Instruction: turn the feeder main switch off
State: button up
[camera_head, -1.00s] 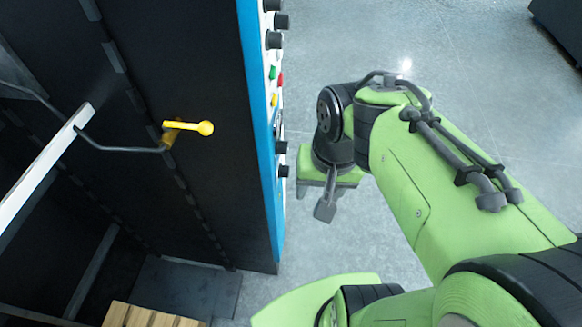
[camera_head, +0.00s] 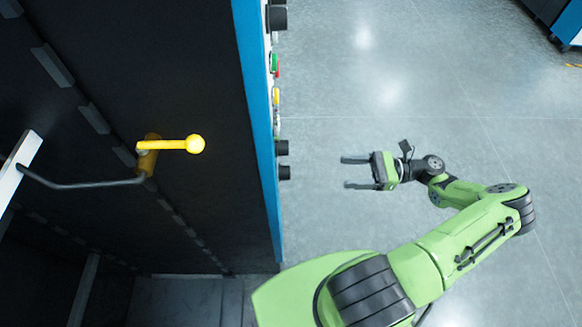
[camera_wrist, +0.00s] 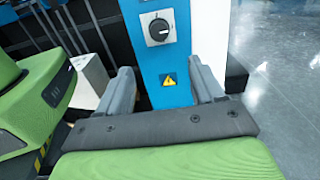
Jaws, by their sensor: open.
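In the wrist view, a rotary switch (camera_wrist: 158,28) with a dark knob on a pale square plate is on the blue panel (camera_wrist: 178,60). A yellow warning label (camera_wrist: 168,79) is below it. The knob's exact setting is too small to read. My gripper (camera_wrist: 160,68) is open and empty, its fingers on either side of the label, with the switch beyond and above. In the head view, my gripper (camera_head: 345,172) points left at the panel edge and is apart from it. Black knobs stick out there, the lower ones (camera_head: 284,147) nearest my gripper's height in the picture.
A yellow-handled lever (camera_head: 172,145) sticks out from the dark machine side (camera_head: 190,60) on the left. Green (camera_head: 274,62) and yellow (camera_head: 276,96) buttons sit higher on the panel. The grey floor (camera_head: 400,70) right of the machine is clear.

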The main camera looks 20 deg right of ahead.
aim_at(285, 173)
jog(key=x, duration=1.5)
jog(key=shift+a, duration=0.3)
jog(key=shift+c, duration=0.3)
jog(key=c, duration=1)
